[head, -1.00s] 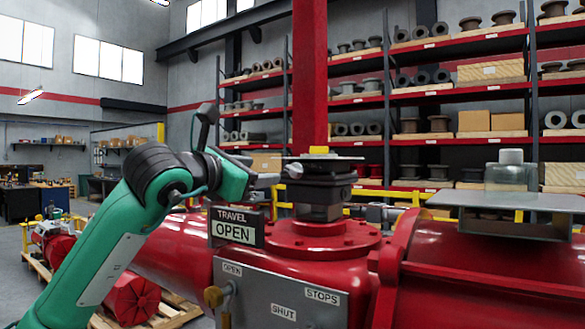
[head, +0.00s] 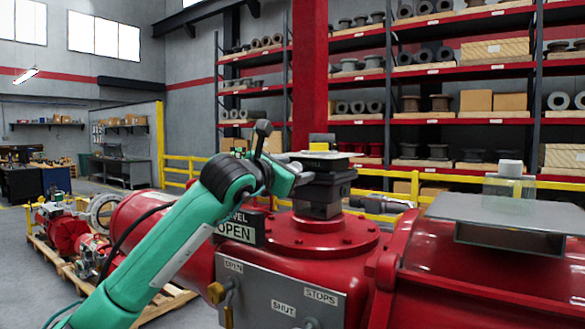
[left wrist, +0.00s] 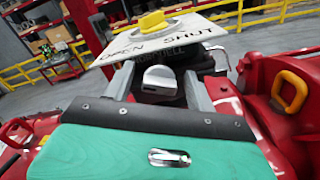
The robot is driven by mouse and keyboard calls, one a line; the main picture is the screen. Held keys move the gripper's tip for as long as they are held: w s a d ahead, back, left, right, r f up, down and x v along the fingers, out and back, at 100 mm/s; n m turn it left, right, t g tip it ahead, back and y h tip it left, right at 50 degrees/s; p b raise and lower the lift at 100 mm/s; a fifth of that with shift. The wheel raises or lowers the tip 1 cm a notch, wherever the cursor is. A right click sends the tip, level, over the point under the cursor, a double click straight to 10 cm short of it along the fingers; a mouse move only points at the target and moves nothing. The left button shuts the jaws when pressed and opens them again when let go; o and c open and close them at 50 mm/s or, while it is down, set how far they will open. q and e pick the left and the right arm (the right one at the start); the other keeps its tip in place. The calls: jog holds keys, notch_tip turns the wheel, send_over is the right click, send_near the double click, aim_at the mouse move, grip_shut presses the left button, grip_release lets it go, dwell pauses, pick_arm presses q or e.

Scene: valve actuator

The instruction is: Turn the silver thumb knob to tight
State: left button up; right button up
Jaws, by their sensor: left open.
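The silver thumb knob (left wrist: 160,78) shows in the left wrist view, below the edge of a grey plate marked OPEN and SHUT (left wrist: 158,42) with a yellow piece (left wrist: 152,20) on top. My left gripper (left wrist: 160,72) is open, with one finger on each side of the knob in the picture. I cannot tell whether they touch it. In the head view my left gripper (head: 298,172) is beside the dark block (head: 322,190) on the red actuator (head: 310,240). I cannot make out the knob there. My right gripper is not in view.
A TRAVEL OPEN sign (head: 236,232) stands beside my arm, partly covered. A grey panel (head: 275,295) marked OPEN, SHUT and STOPS is on the actuator's front. A grey plate (head: 500,220) lies to the right. Yellow rails (head: 180,172) run behind.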

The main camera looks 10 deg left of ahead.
pick_arm(q)
jog(key=c, duration=1)
jog(key=shift+f+m+b, duration=0.15)
jog(key=shift+m+b, duration=0.45)
jog(key=shift+b, duration=0.35)
jog(key=m+b, duration=0.2)
jog(key=shift+b, duration=0.3)
jog(key=shift+f+m+b, duration=0.1)
jog(key=shift+m+b, duration=0.55)
jog(key=shift+m, duration=0.45)
jog(key=m+b, duration=0.1)
jog(key=m, duration=0.2)
jog(key=shift+d+b, duration=0.1)
jog(key=shift+b, duration=0.3)
jog(key=shift+m+b, duration=0.45)
jog(key=shift+m, duration=1.25)
